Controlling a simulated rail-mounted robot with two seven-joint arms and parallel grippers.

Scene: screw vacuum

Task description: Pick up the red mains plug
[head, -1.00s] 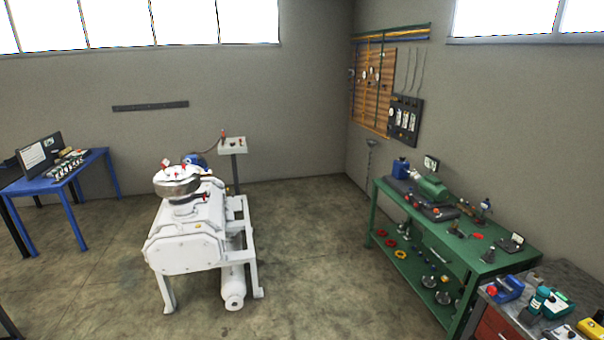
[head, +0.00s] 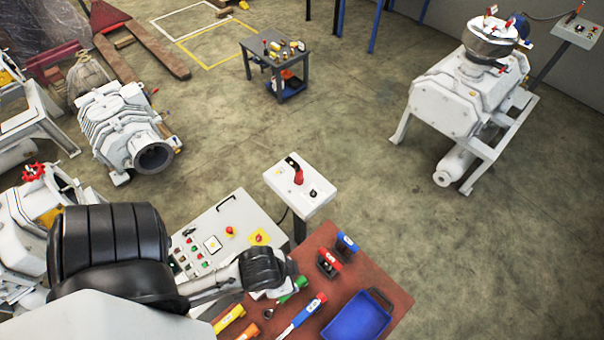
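A red upright piece that looks like the red mains plug (head: 298,176) stands on the sloping top of a white box on a post (head: 286,193), near the middle of the head view. A black fitting is beside it on the same box. My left arm comes in from the lower left, and its black wrist lies below and left of the white box, over the bench. A pale part shows under the wrist, but I cannot make out the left fingers or whether they hold anything. The wrist is apart from the red piece. My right gripper is not in view.
A grey control panel (head: 210,222) with coloured buttons stands left of the box. A red-topped bench (head: 385,278) with a blue tray (head: 357,317) and several tools is below it. White pumps stand left and upper right. A small tool cart (head: 252,68) is behind. The middle floor is clear.

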